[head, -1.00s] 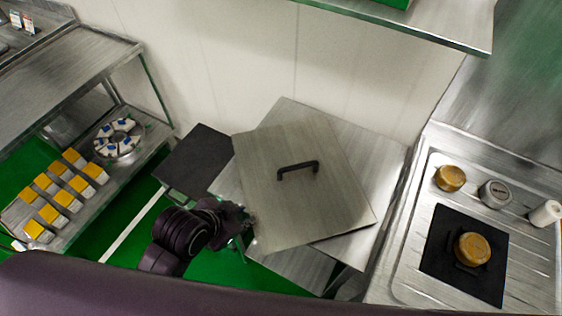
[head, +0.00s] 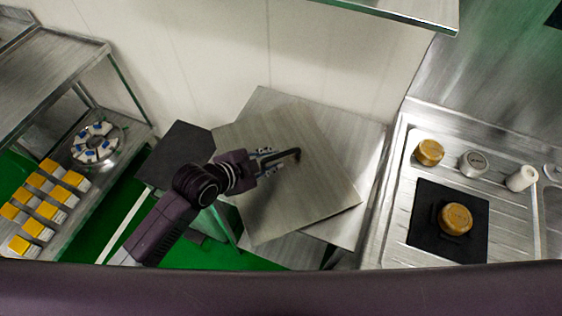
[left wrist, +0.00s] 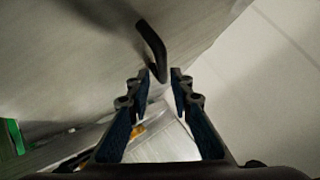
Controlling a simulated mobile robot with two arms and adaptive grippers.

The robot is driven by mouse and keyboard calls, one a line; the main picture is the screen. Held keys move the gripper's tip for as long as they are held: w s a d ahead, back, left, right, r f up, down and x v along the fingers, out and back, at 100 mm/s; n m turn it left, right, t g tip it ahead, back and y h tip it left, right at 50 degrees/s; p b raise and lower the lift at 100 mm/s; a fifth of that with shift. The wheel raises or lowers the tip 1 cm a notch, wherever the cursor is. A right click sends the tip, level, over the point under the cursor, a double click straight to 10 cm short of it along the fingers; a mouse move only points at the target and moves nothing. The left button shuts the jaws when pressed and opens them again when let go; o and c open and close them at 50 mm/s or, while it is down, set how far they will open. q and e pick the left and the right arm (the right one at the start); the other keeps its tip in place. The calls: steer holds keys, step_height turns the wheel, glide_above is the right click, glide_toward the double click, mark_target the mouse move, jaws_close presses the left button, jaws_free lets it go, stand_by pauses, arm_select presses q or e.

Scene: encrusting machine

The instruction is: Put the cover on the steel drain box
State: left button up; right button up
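The cover (head: 310,190) is a flat square steel plate with a black bar handle (head: 291,155). It lies at an angle on a steel table (head: 345,135) in the head view. My left gripper (head: 270,160) is open over the cover, at the handle's left end. In the left wrist view, the handle (left wrist: 154,48) lies just beyond and partly between the two open fingertips (left wrist: 160,82), with no grip visible. My right gripper is not in view. I cannot make out a steel drain box apart from the table surfaces.
At the right, a steel counter (head: 395,225) holds a black mat (head: 425,235), golden round items (head: 430,152) and white cylinders (head: 522,178). A dark panel (head: 172,150) is left of the cover. A shelf at the left holds yellow-and-white boxes (head: 48,192). A steel shelf (head: 400,10) hangs above.

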mark_target(280, 154)
arm_select(q)
steer(key=shift+w+d+f, duration=0.1)
steer(key=shift+w+d, duration=0.1)
steer(key=shift+w, duration=0.05)
steer(key=p+x, duration=0.1)
steer(key=x, duration=0.2)
steer(key=shift+w+d+f+p, duration=0.1)
steer(key=shift+w+f+p, duration=0.15)
steer(key=shift+w+p, duration=0.1)
steer(key=shift+w+d+f, duration=0.2)
steer(key=shift+f, duration=0.05)
jaws_close()
steer(key=shift+w+r, duration=0.1)
steer(key=shift+r, duration=0.05)
